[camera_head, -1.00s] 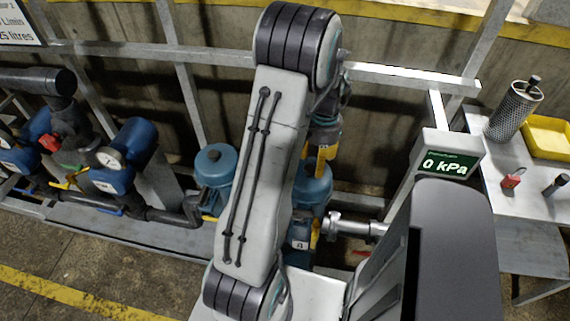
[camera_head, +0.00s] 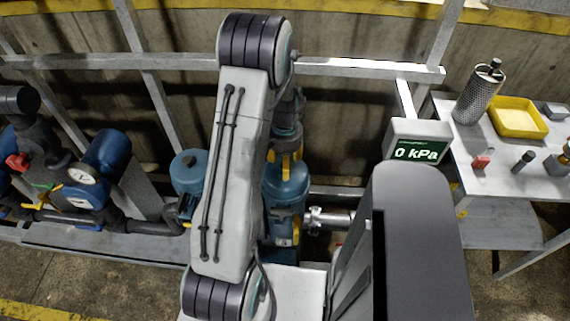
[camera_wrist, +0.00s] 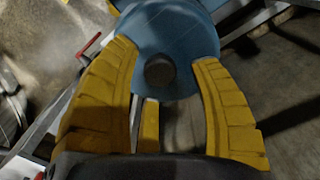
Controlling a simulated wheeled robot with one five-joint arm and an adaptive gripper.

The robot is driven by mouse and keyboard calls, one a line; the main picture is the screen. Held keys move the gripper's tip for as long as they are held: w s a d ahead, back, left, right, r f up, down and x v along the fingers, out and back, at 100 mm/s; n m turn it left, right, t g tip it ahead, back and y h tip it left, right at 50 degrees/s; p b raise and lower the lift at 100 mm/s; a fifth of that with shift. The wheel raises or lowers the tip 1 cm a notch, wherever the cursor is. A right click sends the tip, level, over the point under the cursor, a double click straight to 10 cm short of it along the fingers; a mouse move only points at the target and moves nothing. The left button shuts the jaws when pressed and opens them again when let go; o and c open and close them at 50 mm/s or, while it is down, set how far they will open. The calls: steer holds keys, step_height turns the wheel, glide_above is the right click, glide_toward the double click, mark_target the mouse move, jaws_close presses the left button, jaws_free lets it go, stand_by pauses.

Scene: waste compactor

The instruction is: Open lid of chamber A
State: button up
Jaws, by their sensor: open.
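In the wrist view a blue rounded lid (camera_wrist: 165,30) with a dark round knob (camera_wrist: 159,71) lies just beyond my gripper (camera_wrist: 164,52). In the head view my gripper (camera_head: 285,152) hangs over a blue chamber (camera_head: 287,187), partly hidden behind my arm. A second blue chamber (camera_head: 189,172) with a dark knob stands to its left. I cannot read which chamber is A.
A pressure display (camera_head: 420,152) reads 0 kPa. A metal table (camera_head: 500,180) at right bears a perforated cylinder (camera_head: 478,95), a yellow tray (camera_head: 518,118) and small items. Blue pumps with gauges (camera_head: 90,177) and pipes stand at left. A metal rail (camera_head: 350,69) runs behind.

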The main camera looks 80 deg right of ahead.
steer(key=shift+f, duration=0.7)
jaws_close()
